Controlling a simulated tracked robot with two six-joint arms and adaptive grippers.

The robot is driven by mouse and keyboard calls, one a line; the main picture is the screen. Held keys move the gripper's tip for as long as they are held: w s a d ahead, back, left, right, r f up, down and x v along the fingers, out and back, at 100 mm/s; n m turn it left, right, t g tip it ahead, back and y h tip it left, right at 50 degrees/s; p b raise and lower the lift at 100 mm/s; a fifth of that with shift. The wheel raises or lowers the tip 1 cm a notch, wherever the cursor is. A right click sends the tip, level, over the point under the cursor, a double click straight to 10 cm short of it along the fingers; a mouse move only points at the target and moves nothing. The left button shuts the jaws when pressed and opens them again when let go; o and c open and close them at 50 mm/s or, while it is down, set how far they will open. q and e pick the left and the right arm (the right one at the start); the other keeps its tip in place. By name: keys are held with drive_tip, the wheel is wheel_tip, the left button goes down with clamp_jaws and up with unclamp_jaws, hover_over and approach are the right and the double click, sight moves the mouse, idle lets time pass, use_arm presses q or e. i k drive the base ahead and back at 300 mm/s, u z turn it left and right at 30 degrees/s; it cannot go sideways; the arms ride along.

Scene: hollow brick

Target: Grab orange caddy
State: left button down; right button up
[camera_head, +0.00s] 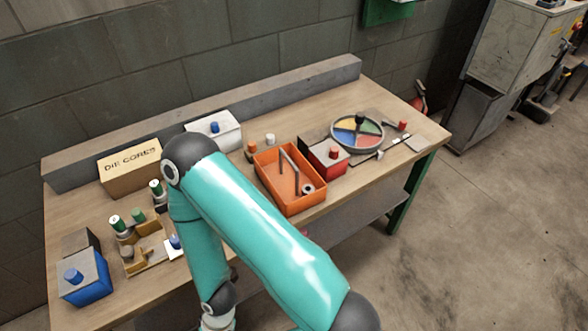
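The orange caddy (308,204) is an open rectangular tray near the front edge of the wooden workbench (372,173), right of the bench's middle. A dark bar and a pale ring-shaped piece show inside it. One of my teal arms crosses the picture from the lower right, bends at its elbow left of the caddy and goes down toward the bottom edge. No gripper shows; the arm's end is cut off by the bottom edge. The arm appears apart from the caddy in this view. Part of the bench front is hidden behind the arm.
A red box (328,160) stands close to the caddy's right side, with a round coloured tray (357,133) behind. A white box (214,132), a "DIE CORES" box (130,170), a wooden fixture (146,248) and a blue box (86,283) stand leftward. Open floor lies right.

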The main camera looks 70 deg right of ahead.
sight(283, 170)
drive_tip(key=z, duration=0.05)
drive_tip(key=k, duration=1)
drive_tip(key=z, duration=0.75)
drive_tip(key=i, duration=0.5)
drive_tip(key=z, duration=0.05)
